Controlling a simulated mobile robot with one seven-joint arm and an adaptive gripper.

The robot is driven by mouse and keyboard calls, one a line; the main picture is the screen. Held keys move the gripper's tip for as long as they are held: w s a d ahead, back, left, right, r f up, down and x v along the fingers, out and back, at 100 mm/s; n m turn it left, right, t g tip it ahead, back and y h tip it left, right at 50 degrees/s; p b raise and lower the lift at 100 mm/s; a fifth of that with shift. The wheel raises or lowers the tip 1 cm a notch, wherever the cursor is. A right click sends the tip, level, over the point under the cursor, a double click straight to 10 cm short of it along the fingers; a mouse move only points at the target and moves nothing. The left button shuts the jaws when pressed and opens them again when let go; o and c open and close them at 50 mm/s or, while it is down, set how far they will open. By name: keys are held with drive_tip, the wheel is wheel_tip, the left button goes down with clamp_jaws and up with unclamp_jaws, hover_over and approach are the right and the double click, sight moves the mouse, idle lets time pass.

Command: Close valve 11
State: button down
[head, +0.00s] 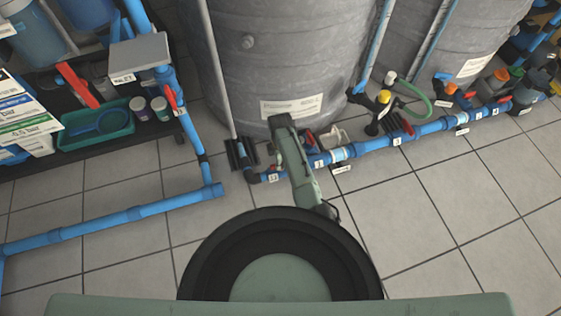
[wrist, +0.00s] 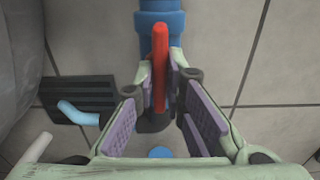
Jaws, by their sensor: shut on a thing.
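In the wrist view a red valve handle (wrist: 160,68) stands between the two fingers of my gripper (wrist: 162,82). The gripper is shut on the handle, with a pad at each side near the fingertips. The handle lies along a blue pipe (wrist: 160,18) that runs away upward in the picture. A dark fitting shows below it between the fingers. In the head view my arm reaches down to the pipe at the foot of the grey tank and covers the gripped handle and my fingertips. A small white label (head: 273,178) sits just left of the arm; I cannot read its number surely.
The grey tank (head: 290,60) stands close behind. A black slotted block (wrist: 78,98) lies left of the gripper. Another red handle (head: 310,137) is just right of the arm. Blue floor pipe (head: 115,219) crosses the left; tiled floor (head: 430,195) is clear at right.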

drive_tip(key=m+p, duration=0.2)
drive_tip(key=m, duration=0.1)
drive_tip(key=shift+s+r+m, duration=0.1)
drive_tip(key=shift+m, duration=0.3)
drive_tip(key=m+p, duration=0.2)
drive_tip(key=m, duration=0.3)
drive_tip(key=m+p, duration=0.1)
drive_tip(key=m, duration=0.3)
drive_tip(key=shift+m, duration=2.4)
drive_tip(key=c, duration=1.7)
unclamp_jaws()
drive_tip(key=shift+o, duration=0.2)
